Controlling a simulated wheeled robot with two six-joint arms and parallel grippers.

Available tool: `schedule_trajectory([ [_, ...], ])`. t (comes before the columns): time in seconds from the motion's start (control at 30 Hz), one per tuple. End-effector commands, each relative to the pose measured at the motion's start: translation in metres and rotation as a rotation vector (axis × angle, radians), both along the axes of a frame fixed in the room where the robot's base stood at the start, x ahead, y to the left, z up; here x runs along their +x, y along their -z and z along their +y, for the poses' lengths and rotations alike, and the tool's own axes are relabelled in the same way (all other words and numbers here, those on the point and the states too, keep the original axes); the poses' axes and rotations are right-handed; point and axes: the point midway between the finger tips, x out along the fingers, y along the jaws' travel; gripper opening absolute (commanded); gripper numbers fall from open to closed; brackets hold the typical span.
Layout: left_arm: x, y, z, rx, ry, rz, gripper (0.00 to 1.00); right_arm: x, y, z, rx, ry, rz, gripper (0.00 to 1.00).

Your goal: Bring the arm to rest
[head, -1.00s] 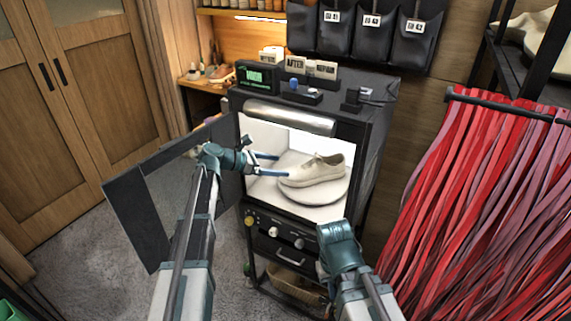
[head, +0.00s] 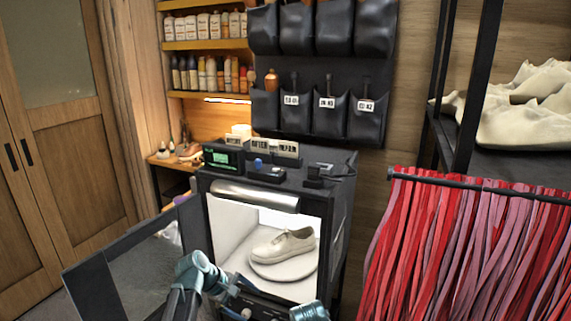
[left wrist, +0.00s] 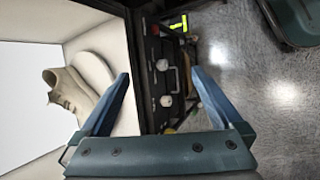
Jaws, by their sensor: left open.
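A cream sneaker (head: 284,244) sits on a round white turntable (head: 290,268) inside the lit white chamber of a black cabinet (head: 333,198). The cabinet's door (head: 90,290) stands open to the left. My left gripper (head: 238,290) is low in front of the chamber, outside it and apart from the sneaker. In the left wrist view its two blue fingers (left wrist: 160,95) are spread wide with nothing between them, and the sneaker (left wrist: 70,92) lies beyond them to the left.
Small label blocks (head: 262,146) and a green-lit display (head: 222,158) stand on the cabinet top. Red strips (head: 440,250) hang from a rail at the right. Black pockets (head: 318,108) hang on the back wall. Open floor (left wrist: 265,85) shows in the left wrist view.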

Motion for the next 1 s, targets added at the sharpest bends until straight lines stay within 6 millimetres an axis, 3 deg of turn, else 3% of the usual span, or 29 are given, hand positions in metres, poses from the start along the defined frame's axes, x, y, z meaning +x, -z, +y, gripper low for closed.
schedule_trajectory([
  [0.03, -0.031, 0.01, -0.002, 0.107, 0.13, -0.035, 1.0, 0.0, 0.0, 0.0, 0.0, 0.0, 0.0, 0.0],
  [0.1, -0.056, 0.021, 0.003, 0.244, 0.306, -0.077, 1.0, 0.0, 0.0, 0.0, 0.0, 0.0, 0.0, 0.0],
  [0.3, -0.113, 0.037, 0.023, 0.53, 0.739, -0.127, 1.0, 0.0, 0.0, 0.0, 0.0, 0.0, 0.0, 0.0],
  [0.47, -0.148, 0.04, 0.038, 0.69, 1.041, -0.124, 1.0, 0.0, 0.0, 0.0, 0.0, 0.0, 0.0, 0.0],
  [0.7, -0.169, 0.038, -0.026, 0.696, 1.217, -0.105, 1.0, 0.0, -0.003, 0.0, 0.0, 0.0, 0.0, 0.0],
  [0.9, -0.191, 0.036, -0.06, 0.712, 1.336, -0.09, 1.0, 0.0, -0.004, 0.0, 0.0, 0.0, 0.0, 0.0],
  [1.0, -0.196, 0.035, -0.067, 0.717, 1.365, -0.084, 1.0, 0.0, -0.004, 0.0, 0.0, 0.0, 0.0, 0.0],
])
